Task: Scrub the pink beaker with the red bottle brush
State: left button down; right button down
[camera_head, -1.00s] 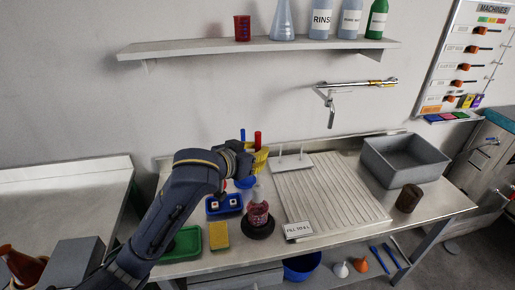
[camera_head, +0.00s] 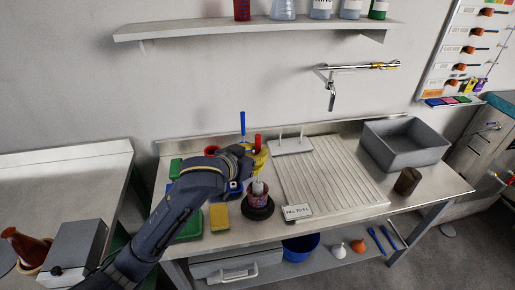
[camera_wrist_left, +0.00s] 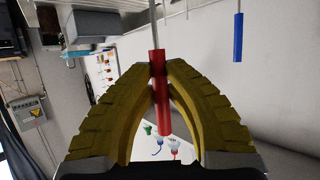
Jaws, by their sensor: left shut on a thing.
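The pink beaker (camera_head: 259,200) stands upright on a black round base (camera_head: 259,212) near the front of the steel bench. My left gripper (camera_head: 259,162) is above the beaker, its yellow fingers shut on the red handle of the bottle brush (camera_head: 257,140). The left wrist view shows the red handle (camera_wrist_left: 160,95) between both yellow fingers (camera_wrist_left: 158,75). The brush points down, and its pale head (camera_head: 257,187) is at the beaker's mouth and seems partly inside. I cannot tell how deep it sits or whether it touches the wall. My right gripper is not in view.
A blue-handled brush (camera_head: 242,123) stands upright behind my gripper. A yellow sponge (camera_head: 219,217) and a green tray (camera_head: 190,227) lie left of the beaker. A small sign (camera_head: 297,212) and the ribbed drainboard (camera_head: 330,180) are to the right. A grey basin (camera_head: 405,146) stands farther right.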

pick_arm(q)
jog(key=shift+f, duration=2.9)
jog(key=shift+s, duration=0.2)
